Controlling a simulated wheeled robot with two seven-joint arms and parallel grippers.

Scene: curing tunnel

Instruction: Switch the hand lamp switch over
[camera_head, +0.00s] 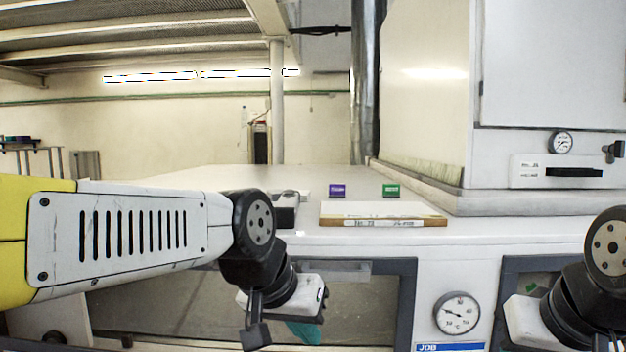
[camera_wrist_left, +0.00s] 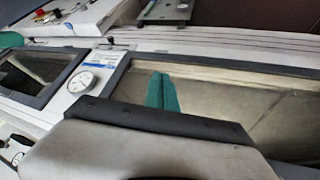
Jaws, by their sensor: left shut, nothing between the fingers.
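I cannot make out a switch clearly marked for the hand lamp. In the left wrist view a dark plate (camera_wrist_left: 165,10) with small fittings shows at the top edge, too small to identify. My left gripper (camera_head: 303,332) has teal fingers that are shut and empty, pointing down in front of the dark window of the white cabinet front. These fingers also show in the left wrist view (camera_wrist_left: 160,92), apart from the plate. My right arm comes in at the lower right of the head view; its fingers do not show clearly.
A dial gauge (camera_head: 457,313) sits between two dark-framed windows. On the white top lie a labelled board (camera_head: 383,212), a purple block (camera_head: 337,190) and a green block (camera_head: 391,190). A tall white cabinet (camera_head: 550,70) stands right.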

